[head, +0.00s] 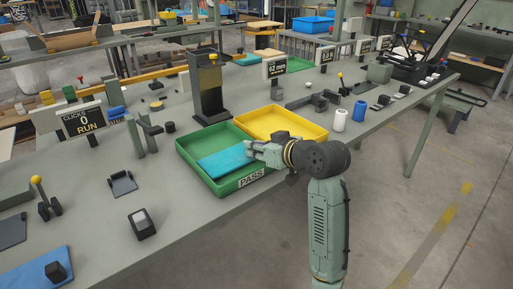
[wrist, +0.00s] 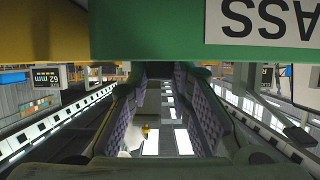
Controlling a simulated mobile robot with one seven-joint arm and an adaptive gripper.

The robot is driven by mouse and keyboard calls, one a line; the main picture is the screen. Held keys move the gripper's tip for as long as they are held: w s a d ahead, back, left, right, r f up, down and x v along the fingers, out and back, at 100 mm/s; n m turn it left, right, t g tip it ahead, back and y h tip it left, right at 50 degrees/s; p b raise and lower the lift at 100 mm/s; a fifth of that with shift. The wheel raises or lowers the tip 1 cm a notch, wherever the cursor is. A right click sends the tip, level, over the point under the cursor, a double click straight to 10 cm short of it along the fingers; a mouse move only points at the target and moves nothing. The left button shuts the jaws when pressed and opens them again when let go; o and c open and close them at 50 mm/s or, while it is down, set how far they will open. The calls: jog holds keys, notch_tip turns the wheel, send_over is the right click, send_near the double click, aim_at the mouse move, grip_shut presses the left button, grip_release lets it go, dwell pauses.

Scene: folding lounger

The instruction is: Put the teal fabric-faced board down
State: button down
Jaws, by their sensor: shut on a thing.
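The teal fabric-faced board (head: 223,161) lies in or just over the green tray marked PASS (head: 239,187), its right end at my gripper. I cannot tell whether its underside rests on the tray floor. My gripper (head: 253,149) reaches over the tray's right side and is shut on the board's right end. In the wrist view my gripper's two fingers (wrist: 162,75) run up toward the green tray wall (wrist: 150,30), which carries the upside-down label. The board itself cannot be made out there; the tray wall hides the area beyond the fingertips.
A yellow tray (head: 318,133) adjoins the green one at the back right. A black column (head: 209,90) stands behind the green tray. A white cylinder (head: 340,120) and a blue one (head: 359,111) stand right of the yellow tray. The bench's front edge is close to the green tray.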

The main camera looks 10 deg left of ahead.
jog(key=shift+f, duration=0.3)
jog(key=shift+f, duration=0.2)
jog(key=c, duration=1.7)
grip_release()
jog(key=shift+r, duration=0.2)
jog(key=b+v, duration=0.2)
jog(key=v, duration=1)
jog(key=shift+f, duration=0.1)
